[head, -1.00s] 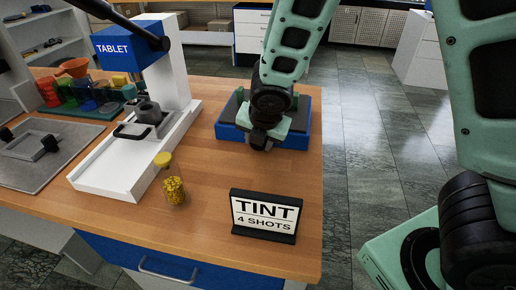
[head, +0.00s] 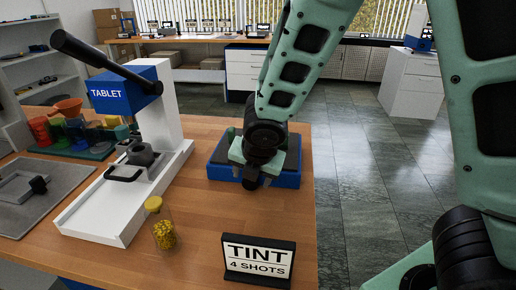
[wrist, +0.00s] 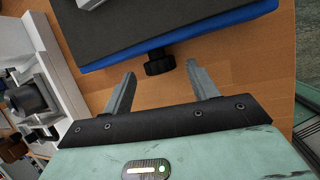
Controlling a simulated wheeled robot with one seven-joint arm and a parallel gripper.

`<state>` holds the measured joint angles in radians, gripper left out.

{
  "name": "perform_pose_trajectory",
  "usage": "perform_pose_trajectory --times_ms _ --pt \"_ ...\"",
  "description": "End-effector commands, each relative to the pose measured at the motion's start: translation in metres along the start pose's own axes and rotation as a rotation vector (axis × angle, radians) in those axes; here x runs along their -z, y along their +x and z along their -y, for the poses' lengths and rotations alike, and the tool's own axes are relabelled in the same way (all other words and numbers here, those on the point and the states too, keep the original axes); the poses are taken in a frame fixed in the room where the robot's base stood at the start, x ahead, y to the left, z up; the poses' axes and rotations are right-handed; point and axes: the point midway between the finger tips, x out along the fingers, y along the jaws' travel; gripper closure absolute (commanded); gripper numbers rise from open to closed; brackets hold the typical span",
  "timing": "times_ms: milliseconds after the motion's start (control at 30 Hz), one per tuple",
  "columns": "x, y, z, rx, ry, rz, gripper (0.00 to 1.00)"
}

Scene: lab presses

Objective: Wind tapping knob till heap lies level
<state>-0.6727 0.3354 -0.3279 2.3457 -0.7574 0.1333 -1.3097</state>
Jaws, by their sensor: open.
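The tapping knob (wrist: 159,64) is a small black ridged knob on the near side of a blue base with a dark grey top (wrist: 150,30), seen in the wrist view. In the head view this blue unit (head: 285,180) sits at the table's right side, partly hidden by my arm. My gripper (wrist: 161,72) is open, its two fingers on either side of the knob, with gaps showing and no clear contact. In the head view my gripper (head: 252,178) is at the unit's front. No heap can be made out in either view.
A white tablet press (head: 125,95) with a long black lever stands left of the unit. A jar of yellow granules (head: 164,235) and a TINT 4 SHOTS sign (head: 257,262) stand in front. Coloured cups (head: 70,130) sit at the back left. Bare wood separates jar and unit.

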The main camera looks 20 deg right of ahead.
Motion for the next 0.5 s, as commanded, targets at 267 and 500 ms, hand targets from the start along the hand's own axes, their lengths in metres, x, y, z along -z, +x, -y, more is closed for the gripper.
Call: perform_pose_trajectory --times_ms 267,500 --pt "-0.003 -0.071 -0.001 -0.004 0.003 0.002 0.41" --pt "-0.002 -0.121 -0.001 -0.003 0.002 0.001 0.41"
